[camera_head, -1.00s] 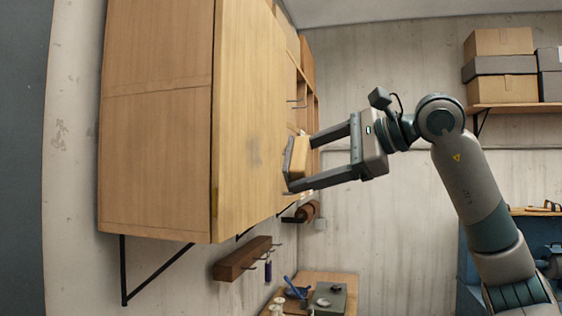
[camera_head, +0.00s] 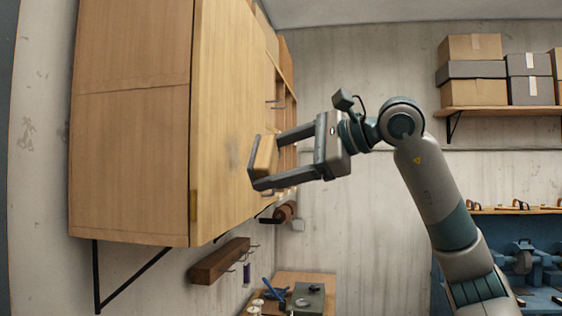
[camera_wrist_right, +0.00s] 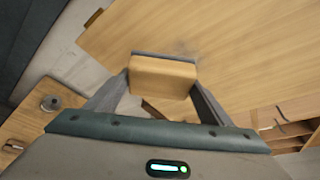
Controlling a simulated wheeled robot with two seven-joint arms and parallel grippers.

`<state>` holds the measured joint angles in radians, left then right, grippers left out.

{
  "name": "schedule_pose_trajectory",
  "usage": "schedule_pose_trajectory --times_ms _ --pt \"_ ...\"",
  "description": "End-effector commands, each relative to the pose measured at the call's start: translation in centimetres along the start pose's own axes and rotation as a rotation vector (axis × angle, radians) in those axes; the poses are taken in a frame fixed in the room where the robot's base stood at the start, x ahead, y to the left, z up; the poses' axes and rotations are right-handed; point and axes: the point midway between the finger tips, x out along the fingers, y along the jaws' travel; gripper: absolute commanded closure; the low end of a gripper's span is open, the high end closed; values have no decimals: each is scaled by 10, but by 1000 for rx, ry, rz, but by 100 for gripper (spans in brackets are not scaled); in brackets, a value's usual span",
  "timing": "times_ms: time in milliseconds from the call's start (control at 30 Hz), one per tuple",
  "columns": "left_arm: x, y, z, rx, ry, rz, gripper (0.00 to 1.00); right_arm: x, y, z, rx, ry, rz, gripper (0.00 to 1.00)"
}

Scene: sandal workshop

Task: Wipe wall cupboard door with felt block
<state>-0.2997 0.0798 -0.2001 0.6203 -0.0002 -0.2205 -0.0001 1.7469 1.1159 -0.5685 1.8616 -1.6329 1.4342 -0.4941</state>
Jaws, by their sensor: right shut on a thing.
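The wall cupboard door (camera_head: 222,90) is a pale wood panel on the left in the head view, with a grey smudge (camera_head: 232,153) low on it. It fills the upper right of the wrist view (camera_wrist_right: 235,40). The felt block (camera_head: 267,155) is tan with a grey layer on its door side. My right gripper (camera_head: 264,160) is shut on it, one finger at each end. In the wrist view the block (camera_wrist_right: 162,78) sits between the fingers, grey edge toward the door. I cannot tell whether it touches the door. My left gripper is not in view.
A dark wood hook rail (camera_head: 218,262) is on the wall under the cupboard (camera_head: 130,150). A bench (camera_head: 290,280) with small items stands below. Boxes (camera_head: 475,70) rest on a shelf (camera_head: 495,112) at right. Open shelves adjoin the door's far side.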

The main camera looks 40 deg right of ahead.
Motion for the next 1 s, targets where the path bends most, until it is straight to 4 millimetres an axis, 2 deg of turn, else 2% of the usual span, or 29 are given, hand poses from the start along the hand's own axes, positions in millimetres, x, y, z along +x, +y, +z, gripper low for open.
schedule_pose_trajectory --times_ms 500,1000 --pt "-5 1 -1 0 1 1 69 36 0 15 0 0 0 44" --pt "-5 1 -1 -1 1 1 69 39 0 16 0 0 0 44"
